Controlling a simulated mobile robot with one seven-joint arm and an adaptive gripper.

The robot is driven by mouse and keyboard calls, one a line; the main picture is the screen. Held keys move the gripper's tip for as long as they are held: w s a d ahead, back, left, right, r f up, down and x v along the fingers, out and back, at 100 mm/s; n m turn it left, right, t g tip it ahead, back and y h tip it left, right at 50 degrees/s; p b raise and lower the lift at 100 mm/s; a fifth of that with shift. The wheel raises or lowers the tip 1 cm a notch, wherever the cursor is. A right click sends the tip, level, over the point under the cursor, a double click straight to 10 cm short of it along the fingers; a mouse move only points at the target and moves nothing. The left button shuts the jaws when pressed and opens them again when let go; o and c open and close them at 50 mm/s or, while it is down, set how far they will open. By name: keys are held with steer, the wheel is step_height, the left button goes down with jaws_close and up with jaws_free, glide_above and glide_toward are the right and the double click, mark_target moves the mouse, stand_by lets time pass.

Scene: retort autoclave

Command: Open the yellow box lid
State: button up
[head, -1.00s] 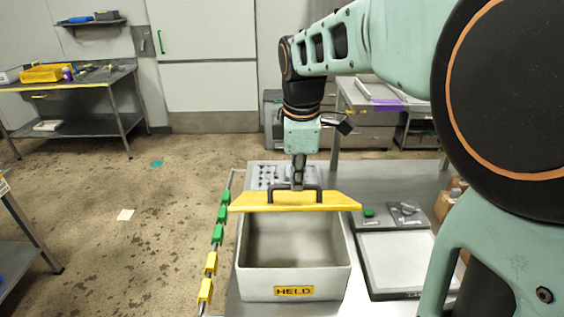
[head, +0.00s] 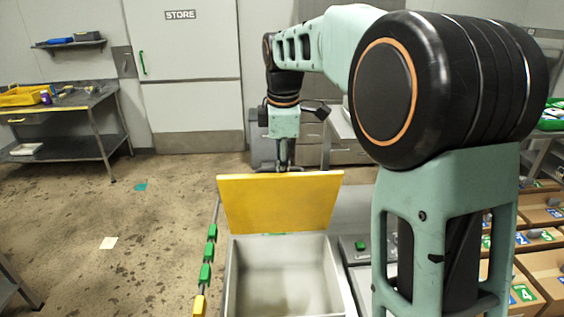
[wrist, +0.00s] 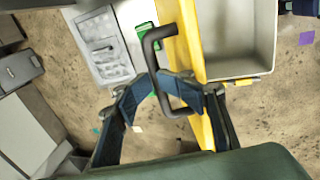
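The yellow lid (head: 280,203) stands steeply raised along the far edge of the pale grey box (head: 280,262), and the box's open, empty-looking inside shows. My gripper (head: 285,166) is at the lid's upper edge, mostly behind it. In the wrist view, the lid (wrist: 192,50) is seen nearly edge-on beside the box (wrist: 236,38). The lid's black bar handle (wrist: 151,50) passes between my two fingertips (wrist: 178,80), which are closed around it. In the head view the handle is mostly hidden behind the lid.
A rail with green and yellow blocks (head: 207,272) runs left of the box. My arm covers much of the right side, where compartments with numbered cards (head: 522,292) show. Open floor (head: 150,230) lies left; a workbench (head: 70,105) stands farther back.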

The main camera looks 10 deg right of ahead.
steer(key=shift+f, duration=0.6)
steer(key=shift+w, duration=0.35)
steer(key=w+r, duration=0.5)
steer(key=w, duration=0.6)
steer(key=shift+d+r, duration=0.25)
steer(key=shift+r, duration=0.15)
stand_by(0.3)
